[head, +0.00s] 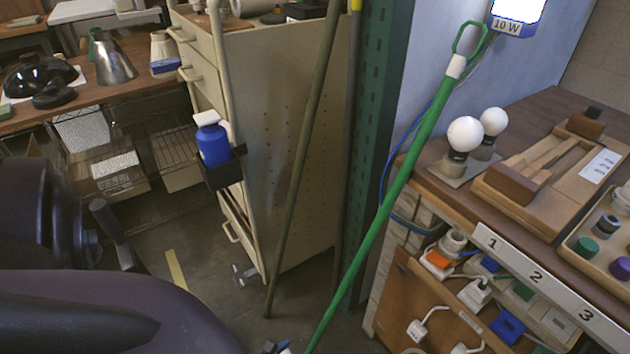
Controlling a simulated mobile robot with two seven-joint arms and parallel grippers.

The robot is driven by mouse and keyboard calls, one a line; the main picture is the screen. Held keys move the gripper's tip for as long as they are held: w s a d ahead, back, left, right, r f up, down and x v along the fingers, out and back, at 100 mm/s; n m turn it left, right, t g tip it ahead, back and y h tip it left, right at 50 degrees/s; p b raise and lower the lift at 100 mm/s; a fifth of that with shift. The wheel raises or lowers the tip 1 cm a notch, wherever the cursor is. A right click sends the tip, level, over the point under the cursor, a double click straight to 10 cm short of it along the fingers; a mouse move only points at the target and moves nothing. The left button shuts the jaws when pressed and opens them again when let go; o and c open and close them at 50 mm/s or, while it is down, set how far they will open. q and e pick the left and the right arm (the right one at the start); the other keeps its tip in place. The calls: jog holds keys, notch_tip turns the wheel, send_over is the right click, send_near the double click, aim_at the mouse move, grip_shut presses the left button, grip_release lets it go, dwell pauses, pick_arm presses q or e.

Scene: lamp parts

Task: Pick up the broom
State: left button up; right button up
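A long green pole (392,196) with a white collar and a green hanging loop at its top leans diagonally, its top to the upper right. It looks like the broom's handle. Its lower end runs out of the bottom of the head view, so no bristles show. A brown-olive pole (301,160) leans to its left, against the cream cabinet; its lower tip rests on the floor. Dark links of my arm fill the lower left, well apart from the green pole. I see no fingertips of either gripper clearly.
The cream cabinet (272,130) carries a blue bottle (212,140) in a side holder. A green post (378,110) stands behind the poles. At right, a wooden bench (440,190) holds bulbs and trays, with plugs and cables below. Some grey floor (215,275) is clear.

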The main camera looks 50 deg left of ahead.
aim_at(314, 340)
pick_arm(q)
jog(key=w+f, duration=0.1)
jog(key=w+f+b, duration=0.1)
jog(key=w+f, duration=0.1)
jog(key=shift+a+f, duration=0.15)
jog(key=shift+a, duration=0.15)
jog(key=shift+r+b+x, duration=0.1)
jog(key=shift+b+x, duration=0.4)
jog(key=shift+x, duration=1)
jog(key=shift+r+b+x, duration=0.15)
jog(key=shift+b+x, duration=0.3)
jog(key=shift+x, duration=1.05)
jog(key=shift+w+d, duration=0.1)
jog(key=shift+w, duration=0.1)
jog(key=shift+c, duration=0.3)
grip_shut()
